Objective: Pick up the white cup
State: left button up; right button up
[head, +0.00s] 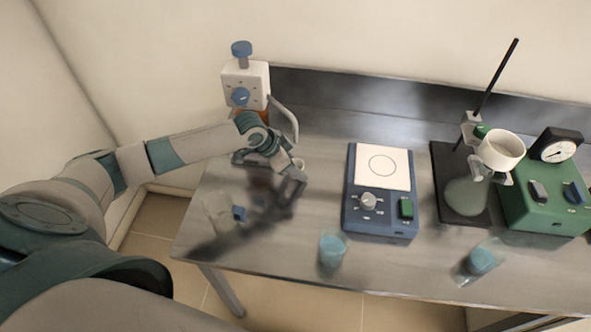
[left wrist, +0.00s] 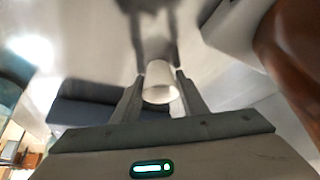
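The small white cup (left wrist: 160,82) sits between the two fingers of my left gripper (left wrist: 160,78) in the left wrist view. One finger is on each side, close to its wall; I cannot tell whether they touch it. In the head view the cup (head: 298,165) shows partly behind my left gripper (head: 294,172), over the left part of the table. Whether the cup rests on the table is unclear. My right gripper is not in view.
A white device with blue knobs (head: 245,84) stands behind my left gripper. A blue hotplate (head: 380,222) is to the right. A larger white vessel (head: 501,150) is at the right, by a flask (head: 465,195) and green box (head: 545,212).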

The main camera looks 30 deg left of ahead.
pick_arm(q)
jog(key=c, duration=0.4)
jog(key=shift+o, duration=0.2)
jog(key=shift+r, duration=0.1)
jog(key=shift+r+b, duration=0.65)
jog(key=shift+r, duration=0.05)
jog(key=shift+s+d+r+b, duration=0.1)
jog(key=shift+s+r+b, duration=0.3)
jog(key=shift+r+b, duration=0.35)
jog(key=b, duration=0.4)
send_over(285, 228)
jog(key=shift+w+a+r, duration=0.2)
jog(key=shift+w, duration=0.2)
jog(key=shift+s+d, duration=0.15)
jog(key=shift+s, duration=0.25)
jog(key=shift+d+r, duration=0.1)
